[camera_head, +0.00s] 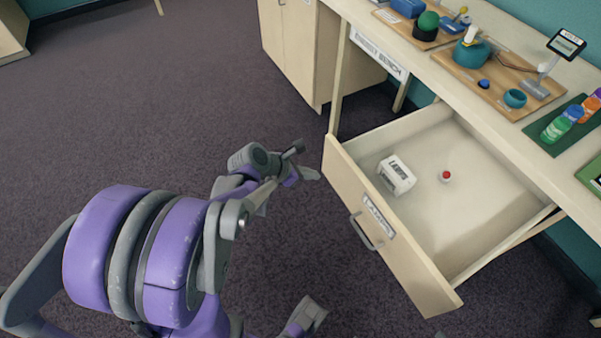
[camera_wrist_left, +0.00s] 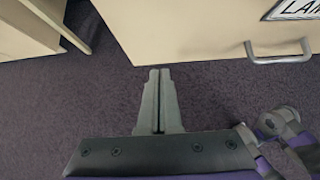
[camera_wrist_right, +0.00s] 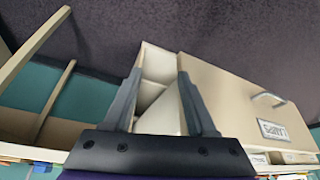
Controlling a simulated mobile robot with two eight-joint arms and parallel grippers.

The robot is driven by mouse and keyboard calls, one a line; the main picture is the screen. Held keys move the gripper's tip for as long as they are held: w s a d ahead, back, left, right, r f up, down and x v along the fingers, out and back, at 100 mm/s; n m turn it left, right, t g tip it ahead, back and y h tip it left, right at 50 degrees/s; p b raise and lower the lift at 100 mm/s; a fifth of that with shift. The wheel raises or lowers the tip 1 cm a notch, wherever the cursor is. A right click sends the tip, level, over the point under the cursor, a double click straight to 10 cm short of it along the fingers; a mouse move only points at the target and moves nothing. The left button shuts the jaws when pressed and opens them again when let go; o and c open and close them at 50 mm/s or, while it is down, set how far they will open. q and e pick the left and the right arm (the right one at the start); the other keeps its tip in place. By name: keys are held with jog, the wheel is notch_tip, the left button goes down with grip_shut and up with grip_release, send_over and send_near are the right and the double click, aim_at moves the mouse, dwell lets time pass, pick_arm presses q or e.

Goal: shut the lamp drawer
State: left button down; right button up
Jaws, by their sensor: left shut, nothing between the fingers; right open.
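The lamp drawer (camera_head: 420,272) stands pulled out far from under the bench. Its pale front has a grey bar handle (camera_head: 362,232) and a label, partly readable as "LAM" in the left wrist view (camera_wrist_left: 292,8). A white boxy device (camera_head: 397,175) and a small red-topped item (camera_head: 445,176) lie inside. My left gripper (camera_head: 314,173) is shut and empty, just outside the drawer front near its far-left end; contact cannot be told. In the left wrist view its fingertips (camera_wrist_left: 159,72) point at the front, left of the handle. My right gripper (camera_wrist_right: 158,78) is open, with the drawer beyond its fingers.
The bench top (camera_head: 416,38) above holds several boards with project items, including bottles (camera_head: 562,125) and a small display stand (camera_head: 567,44). A pale cabinet (camera_head: 290,45) stands left of the drawer bay. The dark carpet (camera_head: 150,90) to the left is clear.

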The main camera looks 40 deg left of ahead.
aim_at(333, 170)
pick_arm(q)
jog(key=shift+w+d+f, duration=0.1)
jog(key=shift+w+d, duration=0.15)
jog(key=shift+w, duration=0.45)
jog(key=shift+w+d, duration=0.25)
jog(key=shift+w, duration=0.4)
jog(key=shift+w+d+f, duration=0.1)
jog(key=shift+w+d, duration=0.15)
jog(key=shift+w, duration=0.45)
pick_arm(e)
jog(key=shift+f, duration=0.15)
pick_arm(q)
jog(key=shift+w, duration=0.1)
